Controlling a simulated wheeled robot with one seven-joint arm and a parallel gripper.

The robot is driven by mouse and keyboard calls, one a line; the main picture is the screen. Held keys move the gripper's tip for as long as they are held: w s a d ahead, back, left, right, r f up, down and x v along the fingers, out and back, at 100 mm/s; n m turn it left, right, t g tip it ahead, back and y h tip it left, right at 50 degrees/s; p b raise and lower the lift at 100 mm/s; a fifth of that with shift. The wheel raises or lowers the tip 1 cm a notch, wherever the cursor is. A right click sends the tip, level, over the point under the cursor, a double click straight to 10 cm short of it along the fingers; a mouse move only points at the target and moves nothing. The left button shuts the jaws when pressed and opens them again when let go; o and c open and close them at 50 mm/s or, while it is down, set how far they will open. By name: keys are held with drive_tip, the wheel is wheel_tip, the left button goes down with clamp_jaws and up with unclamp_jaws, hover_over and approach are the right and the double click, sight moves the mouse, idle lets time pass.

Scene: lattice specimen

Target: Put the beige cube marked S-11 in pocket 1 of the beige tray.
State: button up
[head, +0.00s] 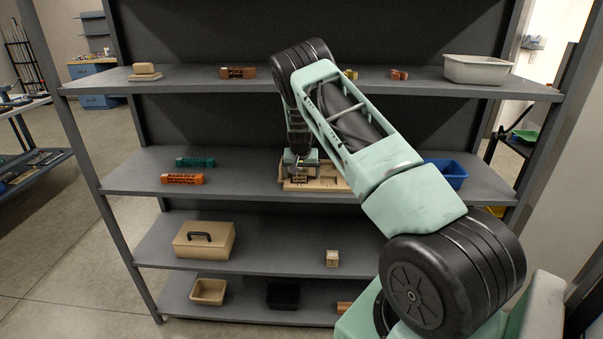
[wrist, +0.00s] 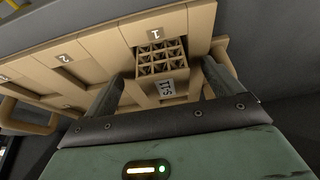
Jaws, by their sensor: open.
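The beige tray (head: 330,184) lies on the middle shelf; the wrist view shows its numbered pockets and side handles, with label 1 on the tray (wrist: 108,43) at top centre. The beige lattice cube marked S-11 (wrist: 162,60) is at pocket 1, just below that label, with its marked face toward the wrist camera. I cannot tell how deep it sits. My gripper (head: 299,170) is over the tray. In the wrist view my gripper (wrist: 166,88) is open, with one finger on each side of the cube. The cube is not distinguishable in the head view.
Green (head: 195,162) and orange (head: 182,179) pieces lie left of the tray; a blue bin (head: 447,174) stands to the right. The upper shelf (head: 200,80) is above. Another beige cube (head: 332,258) and a beige case (head: 204,241) are on the shelf below.

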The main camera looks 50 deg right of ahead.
sight(301, 171)
drive_tip(key=shift+a, duration=0.1)
drive_tip(key=shift+p+v, duration=1.35)
drive_tip(key=shift+v, duration=1.15)
drive_tip(key=shift+r, duration=0.1)
drive_tip(key=b+v, duration=0.3)
drive_tip(key=v, duration=0.8)
drive_tip(key=shift+r, duration=0.4)
